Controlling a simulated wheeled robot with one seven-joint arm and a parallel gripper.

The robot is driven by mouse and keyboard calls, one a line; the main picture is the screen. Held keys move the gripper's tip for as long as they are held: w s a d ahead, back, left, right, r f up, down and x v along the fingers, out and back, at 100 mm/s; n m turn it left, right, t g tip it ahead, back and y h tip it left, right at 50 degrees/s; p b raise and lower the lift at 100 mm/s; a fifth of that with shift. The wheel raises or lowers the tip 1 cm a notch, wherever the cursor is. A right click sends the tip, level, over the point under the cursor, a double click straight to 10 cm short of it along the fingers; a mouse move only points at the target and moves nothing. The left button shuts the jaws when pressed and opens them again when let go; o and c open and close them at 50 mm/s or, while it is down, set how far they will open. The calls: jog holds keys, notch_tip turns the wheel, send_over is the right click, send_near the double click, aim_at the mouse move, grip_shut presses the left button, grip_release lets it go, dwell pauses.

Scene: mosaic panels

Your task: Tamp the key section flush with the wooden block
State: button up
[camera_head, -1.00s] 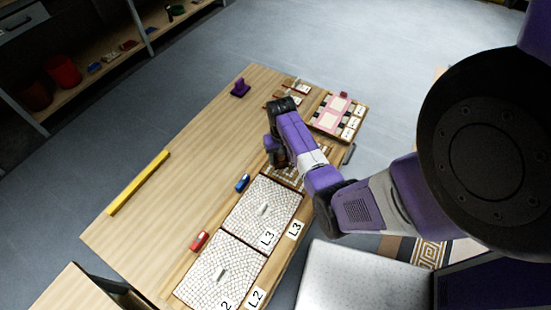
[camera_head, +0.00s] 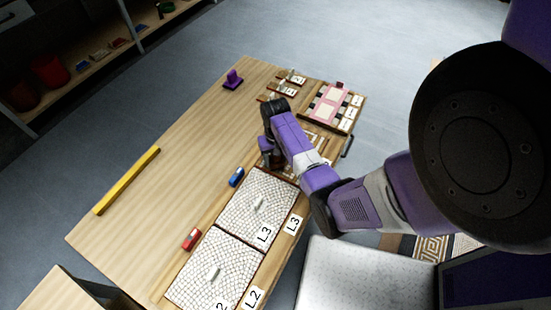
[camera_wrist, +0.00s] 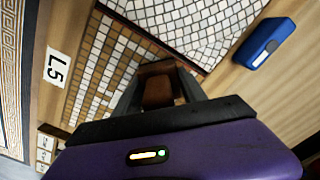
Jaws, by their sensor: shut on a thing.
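My gripper (camera_wrist: 158,78) is shut on the brown wooden block (camera_wrist: 158,91), which sits between the fingers in the wrist view. The key section (camera_wrist: 100,68), a panel of white and brown tiles with a wooden edge, lies below and beside the block. A label L5 (camera_wrist: 54,68) is next to it. In the head view my gripper (camera_head: 266,152) is low over this panel, and my arm hides much of it and the block. I cannot tell whether the block touches the tiles.
White mosaic panels L3 (camera_head: 243,212) and L2 (camera_head: 205,275) lie along the table's near side. A blue object (camera_head: 237,177), a red object (camera_head: 191,239), a yellow bar (camera_head: 127,181) and a purple object (camera_head: 233,79) are on the table (camera_head: 165,205). The table's left part is mostly clear.

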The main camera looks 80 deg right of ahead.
jog(key=shift+f, duration=0.65)
dwell(2.3)
jog(key=shift+r, duration=0.15)
notch_tip(320, 180, up, 7)
jog(key=p, duration=0.7)
dwell(0.6)
jog(key=shift+f+b, duration=2.15)
jog(key=shift+f, duration=0.85)
